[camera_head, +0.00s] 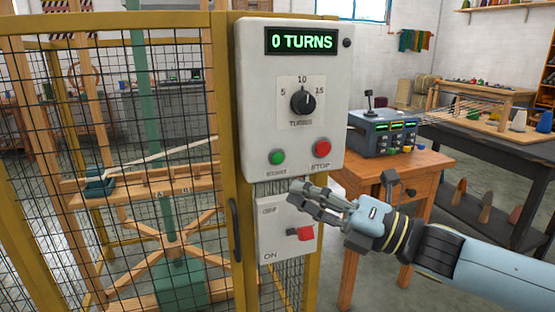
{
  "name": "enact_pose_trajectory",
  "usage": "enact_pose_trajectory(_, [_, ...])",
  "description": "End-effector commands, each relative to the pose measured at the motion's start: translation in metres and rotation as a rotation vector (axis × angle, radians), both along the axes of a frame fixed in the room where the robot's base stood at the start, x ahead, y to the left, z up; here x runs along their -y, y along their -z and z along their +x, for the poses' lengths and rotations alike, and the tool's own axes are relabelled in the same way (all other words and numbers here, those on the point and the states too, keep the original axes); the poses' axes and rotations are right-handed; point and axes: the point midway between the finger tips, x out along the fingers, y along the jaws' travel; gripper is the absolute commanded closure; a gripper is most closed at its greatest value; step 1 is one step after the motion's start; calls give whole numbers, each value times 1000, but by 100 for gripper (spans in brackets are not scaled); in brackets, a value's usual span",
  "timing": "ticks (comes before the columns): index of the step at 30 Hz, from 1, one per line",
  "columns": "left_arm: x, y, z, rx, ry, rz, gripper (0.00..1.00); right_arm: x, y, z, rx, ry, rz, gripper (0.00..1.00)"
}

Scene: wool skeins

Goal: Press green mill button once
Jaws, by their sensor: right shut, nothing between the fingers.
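The white control box (291,95) hangs on a yellow post. Its display (302,41) reads "0 TURNS". The dial (302,102) labelled "TURNS" points up near 10. The green button (277,157) is at the box's lower left, with a small label under it that I cannot read clearly. The red STOP button (322,149) is to its right. My right gripper (300,190) is shut and empty. In the picture, its fingertips are below and slightly right of the green button; I cannot tell how far in front of the panel they are. My left gripper is not in view.
Below is a switch box (287,228) marked OFF and ON with a red lever (301,233), close to my right fingers. A yellow mesh cage (222,140) encloses a wooden mill (165,188) at left. A wooden table (400,165) with a grey console (383,132) stands at right.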

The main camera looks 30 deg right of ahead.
Motion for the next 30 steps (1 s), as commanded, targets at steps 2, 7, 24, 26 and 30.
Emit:
enact_pose_trajectory(2, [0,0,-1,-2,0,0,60,0,0,0,0,1,1,100])
enact_pose_trajectory(7, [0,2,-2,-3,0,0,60,1,1,2,-1,1,1,100])
enact_pose_trajectory(24, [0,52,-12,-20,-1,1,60,17,4,68,0,1,0,100])
enact_pose_trajectory(26, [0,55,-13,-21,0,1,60,18,3,74,0,1,0,100])
enact_pose_trajectory(30, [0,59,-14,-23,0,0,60,20,2,83,-1,2,1,100])
